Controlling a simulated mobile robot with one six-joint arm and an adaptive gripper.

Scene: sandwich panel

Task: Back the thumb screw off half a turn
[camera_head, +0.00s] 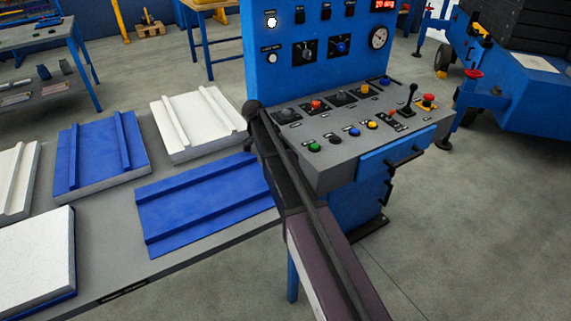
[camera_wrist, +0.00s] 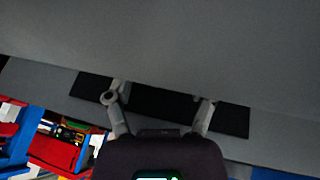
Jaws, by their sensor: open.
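I cannot make out for certain which part is the thumb screw. The grey control panel (camera_head: 345,152) in the head view carries several knobs and buttons, among them a red knob (camera_head: 316,104), a yellow knob (camera_head: 365,90) and a black lever (camera_head: 411,98). My gripper (camera_wrist: 160,101) shows in the wrist view with its two fingers spread apart. Nothing is seen held between them. A black strip (camera_wrist: 160,103) on a plain grey surface (camera_wrist: 160,45) lies beyond the fingers. In the head view my dark arm crosses the panel's left side and hides part of it; the fingertips cannot be made out there.
A blue upright board (camera_head: 300,72) with switches and a gauge stands behind the panel. A table (camera_head: 110,150) at left holds white and blue ribbed panels. A blue cart (camera_head: 530,112) stands at right. Bare floor (camera_head: 470,240) lies front right.

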